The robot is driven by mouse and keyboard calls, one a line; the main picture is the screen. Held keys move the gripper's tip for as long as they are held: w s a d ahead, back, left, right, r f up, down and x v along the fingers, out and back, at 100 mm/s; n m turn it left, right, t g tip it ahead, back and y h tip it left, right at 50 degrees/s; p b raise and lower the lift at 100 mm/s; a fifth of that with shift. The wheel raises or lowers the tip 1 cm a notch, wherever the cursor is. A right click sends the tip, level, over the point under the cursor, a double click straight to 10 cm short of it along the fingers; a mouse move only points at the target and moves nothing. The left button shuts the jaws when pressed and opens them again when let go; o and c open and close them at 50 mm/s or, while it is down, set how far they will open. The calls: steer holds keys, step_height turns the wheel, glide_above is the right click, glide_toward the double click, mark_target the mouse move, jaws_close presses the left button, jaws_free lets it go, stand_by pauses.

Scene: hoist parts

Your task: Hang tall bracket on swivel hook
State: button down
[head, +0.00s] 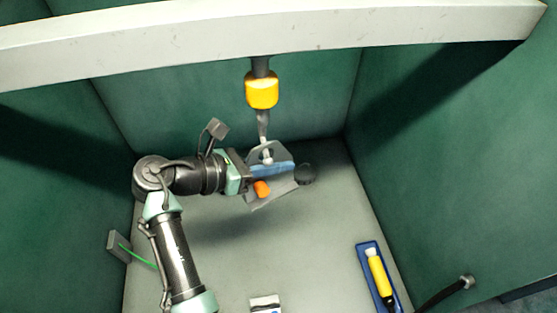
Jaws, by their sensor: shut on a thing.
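The swivel hook (263,122) hangs below a yellow block (262,90) under the beam, its lower end pointing down. My gripper (250,172) comes in from the left and is shut on the tall bracket (271,201), a grey angled plate with an opening near its top. It holds the bracket off the floor, tilted, just below the hook. The hook's tip overlaps the opening in this view. I cannot tell whether it passes through or is only in front. Blue and orange patches show at the bracket, and my fingers are partly hidden.
A pale beam (300,32) crosses the top. Green walls enclose a grey floor (310,240). A dark round thing (306,174) shows beside the bracket. A blue tray (364,252) with a yellow-handled tool (378,272) lies at lower right. A small white thing (265,302) sits at the bottom.

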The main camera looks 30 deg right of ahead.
steer(key=shift+r, duration=0.15)
steer(key=c, duration=0.9)
jaws_free()
steer(key=shift+f, duration=0.25)
steer(key=b+v, duration=0.4)
steer(key=v, duration=0.9)
steer(key=shift+r, duration=0.2)
